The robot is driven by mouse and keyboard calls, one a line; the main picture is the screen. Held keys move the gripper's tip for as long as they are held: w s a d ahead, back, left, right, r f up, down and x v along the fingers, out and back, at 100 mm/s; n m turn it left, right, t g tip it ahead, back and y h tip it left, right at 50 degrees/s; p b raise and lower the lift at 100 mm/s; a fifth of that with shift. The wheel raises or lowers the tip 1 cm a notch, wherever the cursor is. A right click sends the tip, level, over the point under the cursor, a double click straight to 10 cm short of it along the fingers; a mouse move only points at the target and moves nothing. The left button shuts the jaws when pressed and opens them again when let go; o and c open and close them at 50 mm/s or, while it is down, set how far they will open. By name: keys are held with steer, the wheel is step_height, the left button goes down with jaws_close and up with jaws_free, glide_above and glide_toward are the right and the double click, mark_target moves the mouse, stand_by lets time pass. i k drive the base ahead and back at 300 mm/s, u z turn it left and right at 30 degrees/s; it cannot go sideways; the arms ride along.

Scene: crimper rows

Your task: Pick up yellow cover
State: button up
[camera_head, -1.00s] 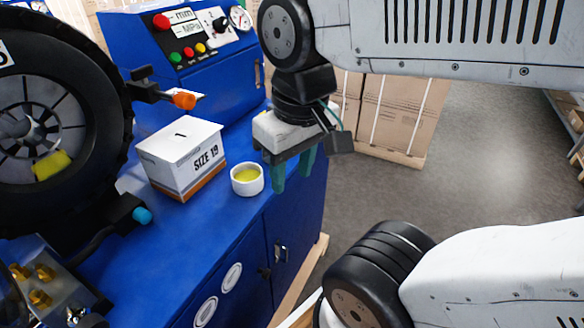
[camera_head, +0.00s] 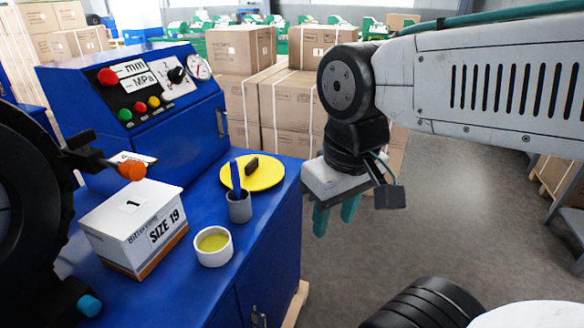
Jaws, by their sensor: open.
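The yellow cover (camera_head: 266,178) is a flat round disc lying on the blue bench top near its back right edge. A small dark block (camera_head: 252,166) rests on it. A grey cup (camera_head: 239,207) with a blue pen-like stick stands in front of the disc and hides a little of its near left edge. My gripper (camera_head: 336,217) has green fingers pointing down. It hangs to the right of the cover, past the bench edge, open and empty.
The white SIZE 19 box (camera_head: 135,225) and a white bowl with yellow contents (camera_head: 213,247) stand on the bench (camera_head: 262,232). The control panel (camera_head: 150,92) rises behind. A black wheel (camera_head: 30,215) is at left. Stacked cartons (camera_head: 285,105) stand behind; open floor lies right.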

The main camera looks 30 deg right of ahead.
mark_target(258, 173)
steer(key=z, duration=1.75)
steer(key=i, duration=1.45)
